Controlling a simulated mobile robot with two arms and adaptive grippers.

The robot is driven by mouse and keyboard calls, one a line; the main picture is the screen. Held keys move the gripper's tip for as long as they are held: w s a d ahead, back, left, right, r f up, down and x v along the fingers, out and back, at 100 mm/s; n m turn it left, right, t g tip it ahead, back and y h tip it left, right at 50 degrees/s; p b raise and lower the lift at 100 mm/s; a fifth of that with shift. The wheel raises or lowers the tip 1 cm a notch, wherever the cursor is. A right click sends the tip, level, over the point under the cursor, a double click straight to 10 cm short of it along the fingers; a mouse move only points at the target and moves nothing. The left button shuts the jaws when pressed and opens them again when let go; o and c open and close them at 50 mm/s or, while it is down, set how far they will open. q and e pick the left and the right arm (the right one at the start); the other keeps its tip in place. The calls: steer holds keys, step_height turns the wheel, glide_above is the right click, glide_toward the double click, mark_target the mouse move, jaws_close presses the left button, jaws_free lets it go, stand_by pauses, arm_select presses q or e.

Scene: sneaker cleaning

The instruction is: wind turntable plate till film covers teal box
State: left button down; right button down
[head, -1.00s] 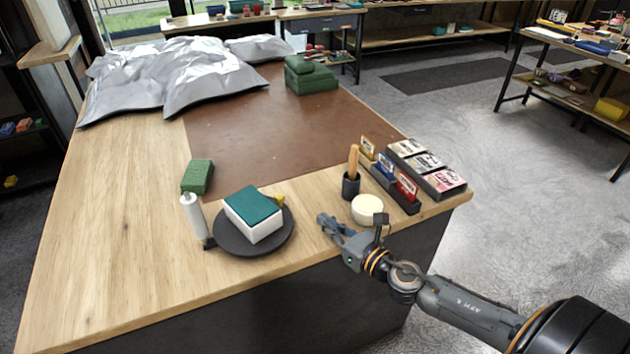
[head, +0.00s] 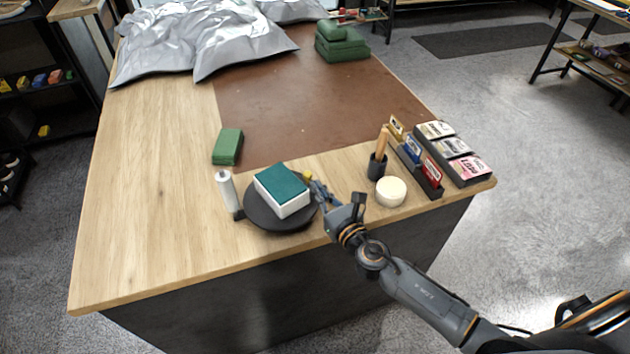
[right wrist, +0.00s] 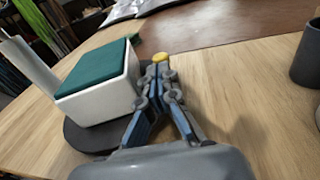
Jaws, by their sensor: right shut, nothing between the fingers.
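The teal-topped box with white sides (head: 284,188) sits on the dark round turntable plate (head: 262,216). In the right wrist view the box (right wrist: 100,80) is left of my gripper. A white film roll (head: 227,192) stands upright at the plate's left edge; I cannot make out film on the box. A small yellow knob (head: 307,175) is at the plate's far right; it also shows in the right wrist view (right wrist: 160,57). My right gripper (head: 314,188) is shut and empty beside the box, its tips close to the knob; contact is unclear. My left gripper is out of view.
A green block (head: 228,146) lies behind the roll. To the right are a round cream tin (head: 390,191), a dark cup with a wooden-handled tool (head: 377,166) and a rack of small boxes (head: 452,155). The table's left side is clear.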

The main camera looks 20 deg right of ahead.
steer(key=shift+x, duration=0.85)
steer(key=shift+w, duration=0.25)
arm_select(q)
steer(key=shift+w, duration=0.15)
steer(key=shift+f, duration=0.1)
